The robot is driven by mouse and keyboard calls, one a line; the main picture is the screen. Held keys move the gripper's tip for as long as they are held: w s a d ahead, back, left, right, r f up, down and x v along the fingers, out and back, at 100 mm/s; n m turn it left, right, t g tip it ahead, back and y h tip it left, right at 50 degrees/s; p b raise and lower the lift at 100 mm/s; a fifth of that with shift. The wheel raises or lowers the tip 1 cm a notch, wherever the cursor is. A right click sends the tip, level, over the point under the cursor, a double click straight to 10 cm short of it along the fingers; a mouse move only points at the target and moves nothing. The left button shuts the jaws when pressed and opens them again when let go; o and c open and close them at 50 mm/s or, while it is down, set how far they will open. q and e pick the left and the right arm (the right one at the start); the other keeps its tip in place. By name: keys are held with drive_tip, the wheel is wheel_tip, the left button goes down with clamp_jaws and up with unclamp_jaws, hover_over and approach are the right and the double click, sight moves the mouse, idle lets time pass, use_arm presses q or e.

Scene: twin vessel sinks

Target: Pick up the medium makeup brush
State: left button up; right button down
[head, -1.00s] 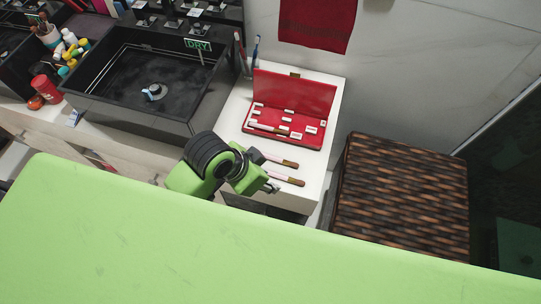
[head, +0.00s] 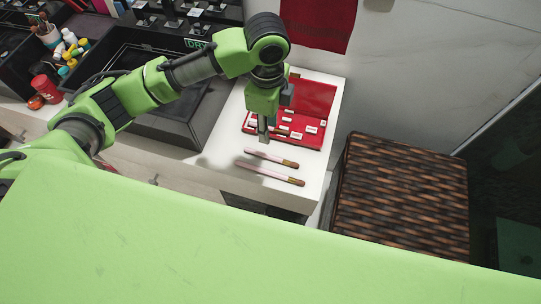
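Two makeup brushes with pale handles and brown ends lie on the white counter. The shorter one (head: 272,158), which looks like the medium brush, lies nearer the red case. The longer one (head: 268,174) lies in front of it, apart. An open red case (head: 310,141) stands behind them with several small pale items; part of a brush seems to show there, mostly hidden by my gripper. My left gripper (head: 264,137) points down over the case's left front part, just behind the shorter brush. I cannot tell whether its fingers are apart. My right gripper is not in view.
A dark vessel sink (head: 172,128) stands left of the brushes, partly behind my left arm. A red towel (head: 317,22) hangs on the wall behind. A woven brown basket (head: 400,200) stands right of the counter. The counter's front edge is close to the longer brush.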

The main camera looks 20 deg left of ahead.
use_arm(q)
hover_over(268, 156)
wheel_tip(268, 156, down, 8)
drive_tip(key=shift+f, duration=0.1)
drive_tip(key=shift+w+f+p, duration=0.1)
drive_tip(key=shift+f+p, duration=0.75)
drive_tip(key=shift+f, duration=1.85)
clamp_jaws()
